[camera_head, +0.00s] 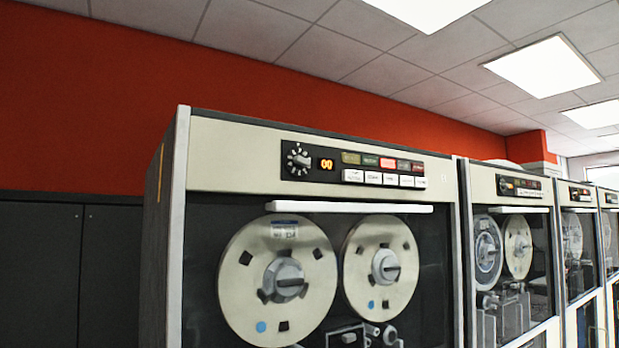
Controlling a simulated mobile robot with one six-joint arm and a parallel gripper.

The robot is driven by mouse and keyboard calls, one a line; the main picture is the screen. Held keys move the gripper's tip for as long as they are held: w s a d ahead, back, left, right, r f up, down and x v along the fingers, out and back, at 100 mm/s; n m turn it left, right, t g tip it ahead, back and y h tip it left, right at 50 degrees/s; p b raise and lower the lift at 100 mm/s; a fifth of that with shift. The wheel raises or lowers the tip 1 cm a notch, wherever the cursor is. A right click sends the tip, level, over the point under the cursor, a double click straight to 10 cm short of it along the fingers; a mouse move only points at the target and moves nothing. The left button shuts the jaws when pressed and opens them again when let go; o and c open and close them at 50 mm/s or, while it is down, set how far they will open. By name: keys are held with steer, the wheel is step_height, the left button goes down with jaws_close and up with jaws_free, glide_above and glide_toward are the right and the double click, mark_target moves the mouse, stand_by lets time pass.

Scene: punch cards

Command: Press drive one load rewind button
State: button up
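The nearest tape drive (230,150) stands in the middle of the view, with a dark control panel (353,168) across its cream top. The panel holds a round dial (298,162), an orange display (327,164) reading like "00", a row of small coloured indicators with one lit red (388,163), and a row of white buttons (384,178) below them. The button labels are too small to read, so I cannot tell which one is load rewind. My gripper is not in view.
Two large tape reels (240,270) sit behind the drive's window, below a white horizontal bar (349,207). More tape drives (483,185) stand in a row to the right. Dark cabinets (40,270) line the orange wall at left.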

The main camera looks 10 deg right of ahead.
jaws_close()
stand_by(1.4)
